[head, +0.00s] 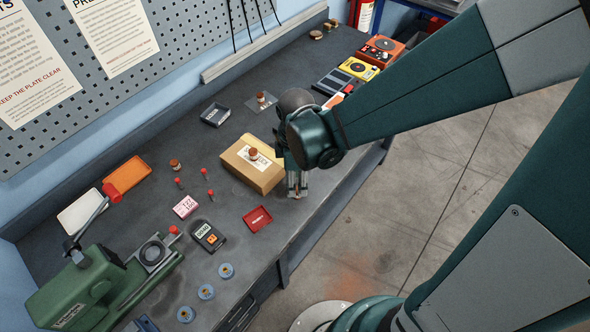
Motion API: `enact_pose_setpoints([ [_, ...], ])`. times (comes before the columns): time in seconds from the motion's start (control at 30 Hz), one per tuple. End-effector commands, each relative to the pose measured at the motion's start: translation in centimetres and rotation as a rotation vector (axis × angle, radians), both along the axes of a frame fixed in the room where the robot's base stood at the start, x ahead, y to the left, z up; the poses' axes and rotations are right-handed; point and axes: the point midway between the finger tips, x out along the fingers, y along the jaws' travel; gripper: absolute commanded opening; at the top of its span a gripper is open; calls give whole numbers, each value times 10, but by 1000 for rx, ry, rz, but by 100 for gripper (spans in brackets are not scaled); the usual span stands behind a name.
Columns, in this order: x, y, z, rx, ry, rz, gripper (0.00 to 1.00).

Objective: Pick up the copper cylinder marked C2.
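Several small copper-coloured cylinders stand about the bench, and none has a mark I can read at this size, so I cannot tell which is C2. One copper cylinder (254,154) stands on a white label on top of a cardboard box (262,179). Another copper cylinder (175,165) stands on the bench left of the box. A third copper cylinder (261,97) stands on a small clear sheet behind the box. My gripper (297,192) hangs pointing down just right of the box, near the bench's front edge. Its fingers are small here, and their opening is unclear.
Red-topped pins (204,172) stand left of the box. A red tray (257,218), a meter (207,235) and blue discs (206,292) lie in front. A green machine (85,290) fills the left end. Orange and yellow instruments (360,68) stand at the far right.

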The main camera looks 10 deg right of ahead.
Motion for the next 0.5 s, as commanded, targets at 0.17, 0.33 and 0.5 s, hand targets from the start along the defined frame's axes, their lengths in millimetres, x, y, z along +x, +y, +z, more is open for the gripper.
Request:
enact_pose_setpoints([
  [0.17,0,0,-4,0,0,0,35],
  [0.33,-1,-1,-16,0,0,0,35],
  [0.5,-1,-2,-32,0,0,0,35],
])
